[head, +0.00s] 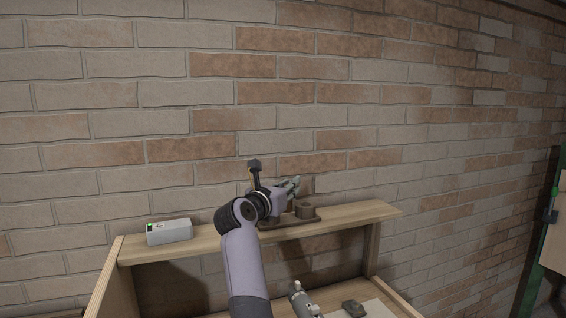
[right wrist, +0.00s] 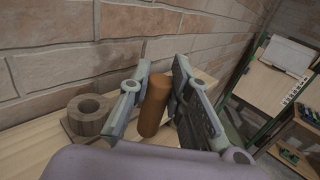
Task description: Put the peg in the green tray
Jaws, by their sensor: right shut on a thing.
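The peg (right wrist: 154,101) is an orange-brown cylinder, seen in the right wrist view between the two fingers of my right gripper (right wrist: 160,95). It stands slightly tilted in that picture, and its lower end is partly hidden by the gripper. In the head view my right gripper (head: 291,187) is above the wooden shelf, beside a brown holder, and the peg cannot be made out there. I cannot pick out the green tray for certain in either view.
The brown holder (head: 305,211) with a round hollow post stands on the shelf (head: 350,217); its post also shows in the right wrist view (right wrist: 88,113). A grey box (head: 169,232) sits at the shelf's left end. A brick wall is close behind. A green-framed stand is at the far right.

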